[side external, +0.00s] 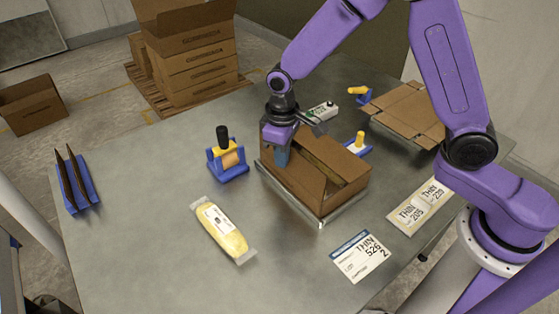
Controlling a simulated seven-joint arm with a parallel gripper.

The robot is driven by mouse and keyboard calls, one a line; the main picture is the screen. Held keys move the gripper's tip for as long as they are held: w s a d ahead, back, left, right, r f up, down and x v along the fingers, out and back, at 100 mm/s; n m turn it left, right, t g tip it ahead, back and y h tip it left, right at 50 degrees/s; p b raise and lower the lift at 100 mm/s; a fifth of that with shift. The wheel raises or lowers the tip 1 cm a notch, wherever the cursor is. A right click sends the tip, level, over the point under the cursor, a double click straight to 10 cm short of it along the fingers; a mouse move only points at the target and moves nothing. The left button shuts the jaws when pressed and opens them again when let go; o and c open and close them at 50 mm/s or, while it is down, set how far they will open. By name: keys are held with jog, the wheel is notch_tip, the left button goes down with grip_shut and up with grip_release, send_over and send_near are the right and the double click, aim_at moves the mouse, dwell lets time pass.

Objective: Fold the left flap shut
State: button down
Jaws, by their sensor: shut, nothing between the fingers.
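An open brown cardboard box (346,198) stands upright right of the table's middle. A flap (301,171) on the box's left side leans inward over the opening, not flat. A dark gap shows between it and the opposite flap (340,156), which also slants inward. My gripper (282,160) is shut and empty, pointing down at the box's back-left corner, against or just above the left flap. I cannot tell whether it touches. The gripper hides that corner.
The box rests on a metal plate (322,222). Printed cards (361,257) lie in front right. Flattened cardboard (409,112) is behind right. The front-left table is clear.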

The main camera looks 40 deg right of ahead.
jog(key=shift+d+r, duration=0.15)
jog(key=shift+d, duration=0.45)
jog(key=shift+d+f, duration=0.25)
jog(key=shift+d, duration=0.7)
jog(key=shift+d+f, duration=0.2)
jog(key=shift+d, duration=0.7)
jog(key=shift+d+f, duration=1.25)
jog(key=shift+f, duration=0.2)
